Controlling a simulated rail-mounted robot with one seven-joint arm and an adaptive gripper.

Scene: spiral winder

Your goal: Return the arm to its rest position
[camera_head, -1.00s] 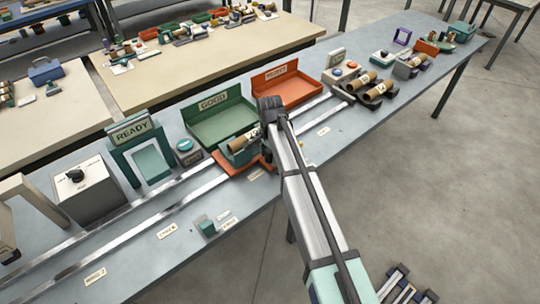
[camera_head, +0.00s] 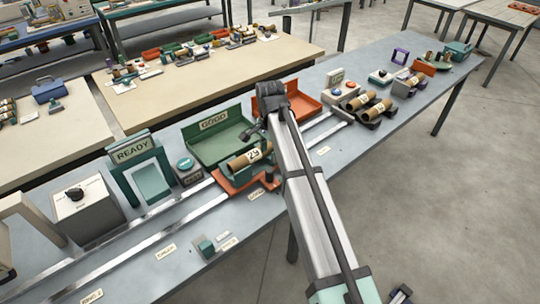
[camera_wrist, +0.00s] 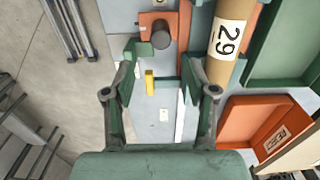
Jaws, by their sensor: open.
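My gripper (camera_wrist: 160,85) is open and empty in the wrist view, its two green fingers spread above the bench (camera_wrist: 160,120). In the head view my gripper (camera_head: 262,122) is at the end of my raised arm, above the orange carriage (camera_head: 225,184). A brown tube (camera_head: 248,157) labelled 29 lies in a green cradle on the carriage. In the wrist view the tube (camera_wrist: 228,40) is beyond the right finger and apart from the grip.
The green GOOD tray (camera_head: 215,138) and an orange tray (camera_head: 308,105) stand behind the rails. The READY frame (camera_head: 140,165) is at left. More tubes (camera_head: 378,108) lie at right. A yellow block (camera_wrist: 150,82) shows below the gripper.

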